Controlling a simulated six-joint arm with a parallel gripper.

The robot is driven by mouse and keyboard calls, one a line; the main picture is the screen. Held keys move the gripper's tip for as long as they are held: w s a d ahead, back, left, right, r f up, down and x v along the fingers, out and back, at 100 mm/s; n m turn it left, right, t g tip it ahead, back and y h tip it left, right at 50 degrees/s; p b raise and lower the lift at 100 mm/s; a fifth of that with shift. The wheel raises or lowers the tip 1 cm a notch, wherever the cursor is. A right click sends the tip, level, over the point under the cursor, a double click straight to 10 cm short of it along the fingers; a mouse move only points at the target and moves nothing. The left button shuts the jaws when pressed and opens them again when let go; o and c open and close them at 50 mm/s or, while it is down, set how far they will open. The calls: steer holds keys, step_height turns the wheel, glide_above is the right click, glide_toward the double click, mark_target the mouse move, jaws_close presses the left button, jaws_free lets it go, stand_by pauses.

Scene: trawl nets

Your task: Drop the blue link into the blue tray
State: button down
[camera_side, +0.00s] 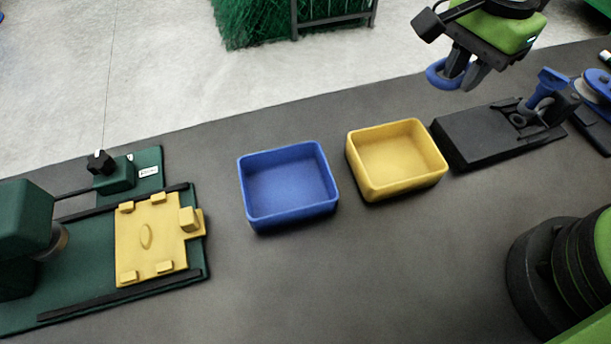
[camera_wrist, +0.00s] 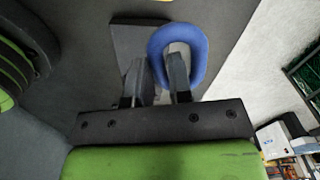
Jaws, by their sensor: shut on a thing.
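The blue link (camera_side: 438,76) is an oval ring held in the jaws of my gripper (camera_side: 468,75) at the upper right of the side view. My gripper is shut on one side of the ring and is raised above the table, near the black block. In the wrist view the blue link (camera_wrist: 203,50) sits at the tips of my gripper (camera_wrist: 165,62), with a finger passing across its opening. The blue tray (camera_side: 290,217) stands empty at the middle of the table, to the left of and below my gripper in the side view.
An empty yellow tray (camera_side: 406,189) stands just right of the blue tray. A black block (camera_side: 475,145) with a blue-handled tool (camera_side: 546,88) lies further right. A green fixture with a yellow plate (camera_side: 145,255) is at the left. The table front is clear.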

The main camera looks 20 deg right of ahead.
steer(key=a+n, duration=0.4)
steer(key=a, duration=1)
steer(key=n, duration=0.2)
glide_above(309, 193)
steer(key=shift+f, duration=3.65)
steer(key=c, duration=1)
jaws_free()
steer(key=shift+o, duration=0.2)
step_height(309, 193, up, 10)
